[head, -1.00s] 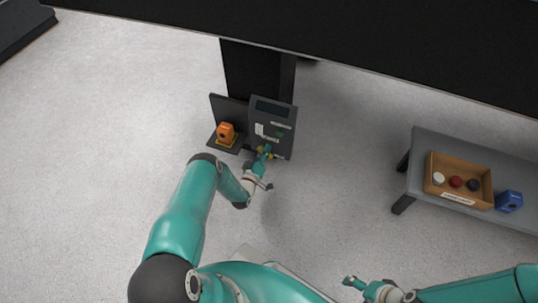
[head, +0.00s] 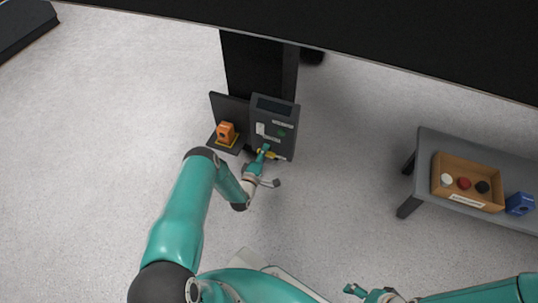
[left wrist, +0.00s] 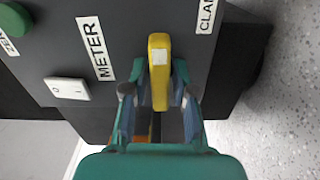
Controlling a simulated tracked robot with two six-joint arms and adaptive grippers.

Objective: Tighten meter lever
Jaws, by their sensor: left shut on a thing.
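The yellow meter lever (left wrist: 159,70) is on the front of the dark grey panel (left wrist: 135,25), between the "METER" label (left wrist: 95,48) and the "CLAMP" label (left wrist: 207,14). My left gripper (left wrist: 159,92) is shut on the lever, one finger on each side. In the head view, my left gripper (head: 264,151) is at the panel's lower front, with the yellow lever (head: 277,156) partly hidden by it. My right gripper (head: 354,290) is near the bottom edge, away from the panel; its fingers are too small to judge.
A white rocker switch (left wrist: 67,89) and a green button (left wrist: 13,19) are on the panel. An orange device (head: 226,133) stands left of it. At right, a grey bench (head: 432,150) holds a wooden tray (head: 470,168) and a blue block (head: 520,204). Floor between is clear.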

